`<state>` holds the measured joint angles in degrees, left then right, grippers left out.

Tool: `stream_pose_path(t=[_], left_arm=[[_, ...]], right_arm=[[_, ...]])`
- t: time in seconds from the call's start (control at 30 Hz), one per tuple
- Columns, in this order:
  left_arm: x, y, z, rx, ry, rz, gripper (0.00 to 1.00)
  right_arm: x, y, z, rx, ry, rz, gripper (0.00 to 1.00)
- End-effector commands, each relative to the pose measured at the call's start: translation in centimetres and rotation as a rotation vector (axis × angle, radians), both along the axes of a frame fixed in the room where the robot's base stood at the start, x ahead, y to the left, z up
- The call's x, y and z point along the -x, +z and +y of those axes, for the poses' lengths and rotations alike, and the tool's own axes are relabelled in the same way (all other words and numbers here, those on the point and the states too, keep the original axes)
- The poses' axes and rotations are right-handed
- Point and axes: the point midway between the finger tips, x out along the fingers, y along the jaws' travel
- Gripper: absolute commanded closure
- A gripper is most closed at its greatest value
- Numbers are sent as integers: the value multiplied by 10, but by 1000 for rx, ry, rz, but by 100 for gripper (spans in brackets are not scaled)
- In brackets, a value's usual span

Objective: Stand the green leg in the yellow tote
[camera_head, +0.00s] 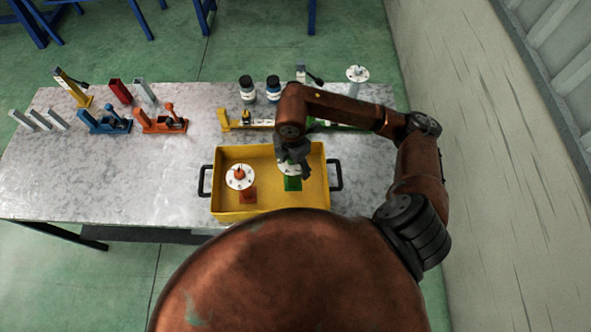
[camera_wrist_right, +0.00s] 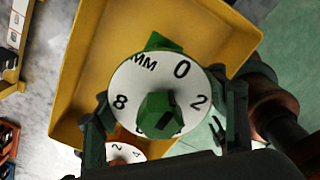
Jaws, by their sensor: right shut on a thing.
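The yellow tote (camera_head: 222,178) sits at the table's front edge. My right gripper (camera_head: 293,168) reaches down into its right half, shut on the green leg (camera_head: 286,170). In the right wrist view the leg shows as a white dial (camera_wrist_right: 130,82) with a green knob (camera_wrist_right: 160,112), between the fingers of my right gripper (camera_wrist_right: 166,108). A green square pad (camera_head: 293,185) lies on the tote floor just below the leg. The leg's lower part is hidden, so I cannot tell whether it touches the floor. My left gripper is out of view.
An orange-knobbed leg (camera_head: 240,177) stands in the tote's left half, near a red pad (camera_head: 248,196). Jars (camera_head: 247,90), a yellow fixture (camera_head: 246,125), orange (camera_head: 160,123) and blue (camera_head: 103,123) fixtures stand behind. The table's left front is clear. A wall is at right.

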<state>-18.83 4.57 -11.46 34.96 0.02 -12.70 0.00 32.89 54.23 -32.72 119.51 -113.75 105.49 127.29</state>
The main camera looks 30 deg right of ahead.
Motion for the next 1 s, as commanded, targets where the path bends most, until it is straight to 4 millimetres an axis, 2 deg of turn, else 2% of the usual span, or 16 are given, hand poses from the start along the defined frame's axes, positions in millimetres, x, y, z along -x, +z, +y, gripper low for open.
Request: stream_pose_path(t=[0.07, 0.23, 0.33, 0.4, 0.5, 0.63, 0.9, 0.93, 1.0], left_arm=[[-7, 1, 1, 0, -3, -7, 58], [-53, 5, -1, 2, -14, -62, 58], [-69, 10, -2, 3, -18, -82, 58], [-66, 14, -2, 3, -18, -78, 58], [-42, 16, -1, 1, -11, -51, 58], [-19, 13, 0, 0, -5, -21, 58], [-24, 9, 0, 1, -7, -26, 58], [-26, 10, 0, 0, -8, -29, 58], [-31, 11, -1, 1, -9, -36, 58]], right_arm=[[-1, -5, -5, -1, -2, 0, 80], [1, -12, -12, -1, -2, -2, 80], [1, -22, -17, -1, -2, 0, 80], [0, -33, -16, -1, -1, 3, 80], [-2, -45, -15, -1, 0, -1, 80], [-2, -48, -15, -2, 2, -3, 80], [-2, -53, -15, -2, 1, -2, 80], [-1, -53, -15, -1, 1, -1, 42], [-1, -52, -15, 0, 1, -1, 37]])
